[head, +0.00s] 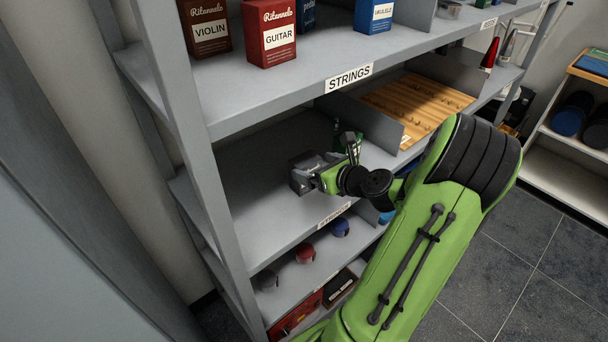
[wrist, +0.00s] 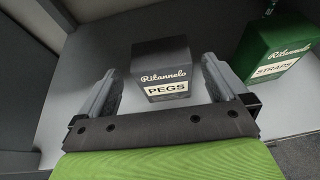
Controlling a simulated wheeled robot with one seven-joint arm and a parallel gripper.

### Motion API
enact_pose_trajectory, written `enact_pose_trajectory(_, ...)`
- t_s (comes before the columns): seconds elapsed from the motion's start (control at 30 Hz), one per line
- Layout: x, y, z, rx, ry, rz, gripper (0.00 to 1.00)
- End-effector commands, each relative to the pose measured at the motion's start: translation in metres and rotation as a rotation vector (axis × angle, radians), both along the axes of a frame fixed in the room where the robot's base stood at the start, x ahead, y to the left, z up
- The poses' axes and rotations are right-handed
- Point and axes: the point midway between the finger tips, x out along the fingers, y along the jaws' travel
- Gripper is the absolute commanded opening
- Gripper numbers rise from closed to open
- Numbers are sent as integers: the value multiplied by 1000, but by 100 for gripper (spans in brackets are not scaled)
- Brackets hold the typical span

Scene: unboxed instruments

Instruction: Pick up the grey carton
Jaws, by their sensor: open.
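The grey carton (wrist: 162,68), dark and labelled PEGS, stands upright on the shelf in the wrist view. My gripper (wrist: 160,80) is open, with one finger on the left of the carton and the other on the right. I cannot tell whether either finger touches it. In the head view my gripper (head: 313,178) reaches into the middle shelf at the grey carton (head: 304,161), which it partly hides.
A green carton labelled STRAPS (wrist: 274,52) stands to the right of the grey one. A wooden board (head: 418,102) lies beyond a divider. The STRINGS shelf (head: 310,88) is overhead, with a GUITAR carton (head: 269,35). The shelf left of the gripper is clear.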

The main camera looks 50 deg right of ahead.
Motion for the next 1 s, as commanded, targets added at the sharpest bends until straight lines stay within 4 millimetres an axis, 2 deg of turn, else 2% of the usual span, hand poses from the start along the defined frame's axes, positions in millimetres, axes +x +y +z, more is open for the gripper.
enact_pose_trajectory(0.4,61,-11,-27,-3,0,3,100)
enact_pose_trajectory(0.5,68,-13,-29,-2,1,1,100)
enact_pose_trajectory(0.7,68,-13,-28,-2,1,0,98)
enact_pose_trajectory(1.0,67,-13,-28,-2,2,0,52)
